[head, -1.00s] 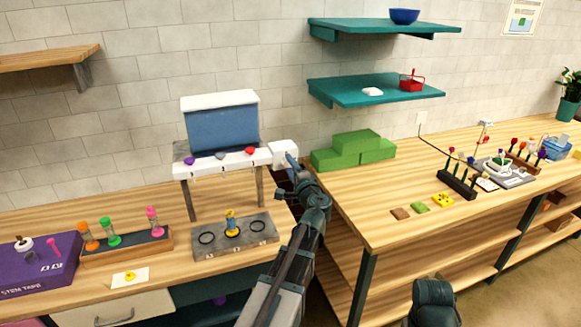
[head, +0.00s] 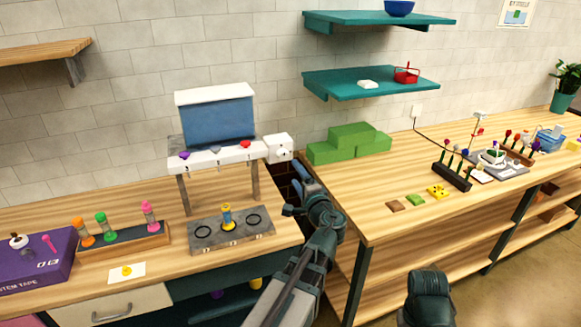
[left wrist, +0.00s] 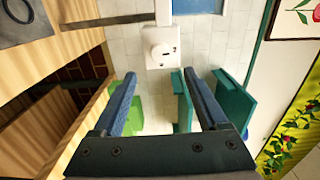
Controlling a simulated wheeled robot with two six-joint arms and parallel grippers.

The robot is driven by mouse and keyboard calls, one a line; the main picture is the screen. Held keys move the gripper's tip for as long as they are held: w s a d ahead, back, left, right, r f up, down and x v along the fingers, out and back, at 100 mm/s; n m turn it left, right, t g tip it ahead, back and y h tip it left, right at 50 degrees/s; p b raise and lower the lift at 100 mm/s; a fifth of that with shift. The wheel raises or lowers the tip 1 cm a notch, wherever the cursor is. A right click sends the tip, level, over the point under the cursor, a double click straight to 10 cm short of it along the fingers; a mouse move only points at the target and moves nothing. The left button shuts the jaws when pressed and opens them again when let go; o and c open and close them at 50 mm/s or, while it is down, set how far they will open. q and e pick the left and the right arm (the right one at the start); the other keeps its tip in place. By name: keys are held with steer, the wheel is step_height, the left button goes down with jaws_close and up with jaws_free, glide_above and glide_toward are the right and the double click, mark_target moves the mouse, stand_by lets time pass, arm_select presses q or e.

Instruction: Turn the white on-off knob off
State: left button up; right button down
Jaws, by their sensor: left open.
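The white on-off knob (head: 281,152) is on the front of a white box (head: 284,140) at the right end of the raised stand. In the left wrist view the knob (left wrist: 165,50) shows a dark mark on its face, and the white box (left wrist: 152,58) is beyond the fingertips. My left gripper (head: 296,188) is open and empty, below and slightly right of the box, apart from it. In the left wrist view its two blue fingers (left wrist: 160,76) are spread wide with nothing between them.
The stand (head: 219,156) has purple, white and red knobs along its front. A grey holder (head: 212,243) with a yellow item sits below it. Green blocks (head: 352,142) are on the right counter. A gap separates the counters beneath my left gripper.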

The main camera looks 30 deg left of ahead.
arm_select(q)
steer(key=shift+v, duration=2)
steer(key=s+d+f+n+g+h, duration=0.4)
steer(key=d+f, duration=0.1)
steer(key=f, duration=0.5)
steer(key=s+d+f+g+h, duration=0.4)
steer(key=s+d+f, duration=0.2)
steer(key=d, duration=0.4)
steer(key=s+d+f+g+h, duration=0.3)
steer(key=s+d, duration=0.5)
steer(key=d, duration=0.3)
step_height(320, 180, down, 3)
steer(key=shift+s+d+r+g+h, duration=0.15)
steer(key=shift+g+h, duration=0.25)
steer(key=shift+h, duration=0.4)
